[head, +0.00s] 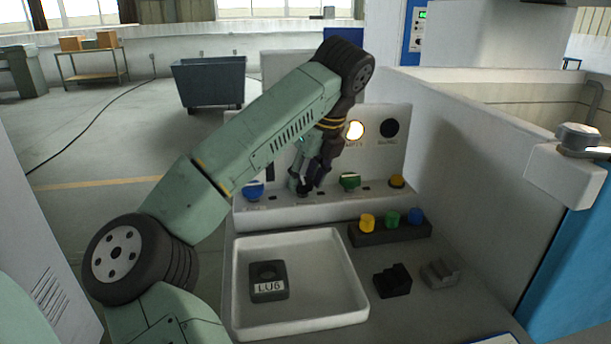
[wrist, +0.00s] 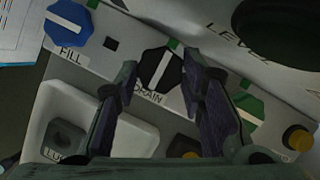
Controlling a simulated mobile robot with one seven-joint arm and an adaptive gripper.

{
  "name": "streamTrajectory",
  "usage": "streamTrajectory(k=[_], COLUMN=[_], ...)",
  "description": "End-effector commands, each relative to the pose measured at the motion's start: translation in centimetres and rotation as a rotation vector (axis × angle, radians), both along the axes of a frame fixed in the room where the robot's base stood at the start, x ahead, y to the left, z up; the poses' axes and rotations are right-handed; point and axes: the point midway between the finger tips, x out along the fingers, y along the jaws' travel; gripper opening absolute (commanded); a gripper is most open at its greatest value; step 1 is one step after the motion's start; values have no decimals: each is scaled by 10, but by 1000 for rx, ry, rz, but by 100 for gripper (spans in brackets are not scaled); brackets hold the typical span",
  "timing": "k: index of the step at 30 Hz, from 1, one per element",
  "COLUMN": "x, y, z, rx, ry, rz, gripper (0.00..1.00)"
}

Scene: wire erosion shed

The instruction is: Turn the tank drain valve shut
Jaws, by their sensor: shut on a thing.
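The drain valve is a black knob (wrist: 160,69) with a white pointer line, above the label DRAIN in the wrist view. The line slants toward a small green mark (wrist: 174,44) on the panel. My gripper (wrist: 158,80) is shut on this knob, one dark finger on each side. In the head view my gripper (head: 306,186) is at the low panel, between a blue knob (head: 254,190) and a green knob (head: 349,181), and largely hides the drain knob. The blue knob, labelled FILL, also shows in the wrist view (wrist: 70,22), as does the green knob (wrist: 250,106).
A yellow button (head: 397,181) sits right of the green knob. A lit lamp (head: 355,130) is above. In front are a white tray (head: 345,318) holding an LU6 block (head: 268,273), a dark rack (head: 390,236) of coloured caps, and two stepped blocks (head: 393,281).

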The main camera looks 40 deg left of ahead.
Motion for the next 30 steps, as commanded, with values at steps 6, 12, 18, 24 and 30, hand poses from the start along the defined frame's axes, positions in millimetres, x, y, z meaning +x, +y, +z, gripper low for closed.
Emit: streamTrajectory(k=[6,12,18,24,30], x=[-1,-2,-4,-5,-6], y=[0,1,2,3,5], z=[-1,-2,-2,-1,0], rx=[1,2,1,0,0], ry=[0,-1,-1,-1,-2], rz=[-48,-165,-341,-532,-722], gripper=[8,8,8,8,8])
